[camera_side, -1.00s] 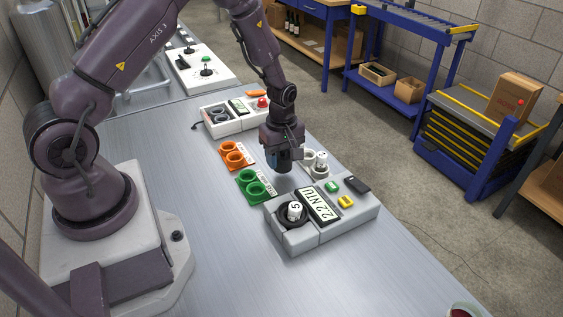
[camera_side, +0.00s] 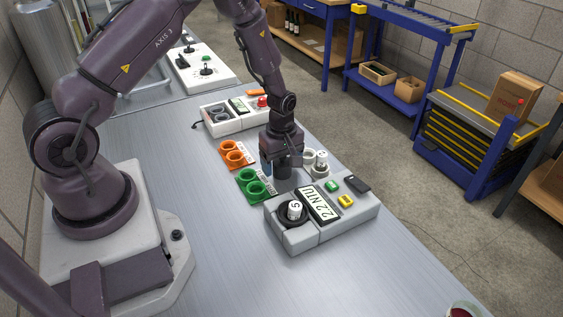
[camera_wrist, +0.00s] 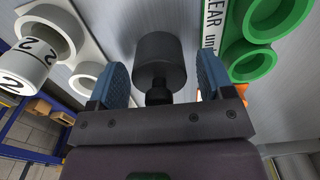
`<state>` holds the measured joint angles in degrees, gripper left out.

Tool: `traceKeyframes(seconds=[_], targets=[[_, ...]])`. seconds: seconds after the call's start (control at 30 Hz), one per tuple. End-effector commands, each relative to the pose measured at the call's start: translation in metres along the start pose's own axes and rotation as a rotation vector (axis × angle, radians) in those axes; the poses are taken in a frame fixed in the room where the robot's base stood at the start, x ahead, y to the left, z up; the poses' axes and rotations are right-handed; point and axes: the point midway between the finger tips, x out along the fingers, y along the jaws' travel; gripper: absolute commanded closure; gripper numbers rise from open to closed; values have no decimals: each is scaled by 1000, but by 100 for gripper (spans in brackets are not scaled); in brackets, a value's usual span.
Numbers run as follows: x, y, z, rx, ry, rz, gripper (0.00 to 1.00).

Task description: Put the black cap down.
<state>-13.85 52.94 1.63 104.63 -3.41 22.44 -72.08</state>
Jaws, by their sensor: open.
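The black cap (camera_side: 283,169) is a dark cylinder, with a narrower knob towards my wrist in the wrist view (camera_wrist: 159,58). It appears to stand upright on the metal bench, between the green two-ring holder and the white holder. My gripper (camera_side: 283,162) is right above and around it. The jaws are open, with a blue-padded finger on each side of the cap in the wrist view (camera_wrist: 160,82). A narrow gap shows between the cap and each finger. The cap's contact with the bench is partly hard to see.
The green holder (camera_side: 247,178) and orange holder (camera_side: 229,147) are left of my gripper. A white holder (camera_side: 308,155) with a numbered vial (camera_side: 321,158) is close on the right. The grey meter (camera_side: 296,243), reading 2.2 NTU, is in front. Bare bench lies at front left.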

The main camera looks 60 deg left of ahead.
Motion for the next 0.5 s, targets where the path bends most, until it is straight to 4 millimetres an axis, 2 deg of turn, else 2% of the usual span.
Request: traceKeyframes(seconds=[0.17,0.5], targets=[[-24,1,0,1,1,4,26],[-96,1,0,0,1,5,26]])
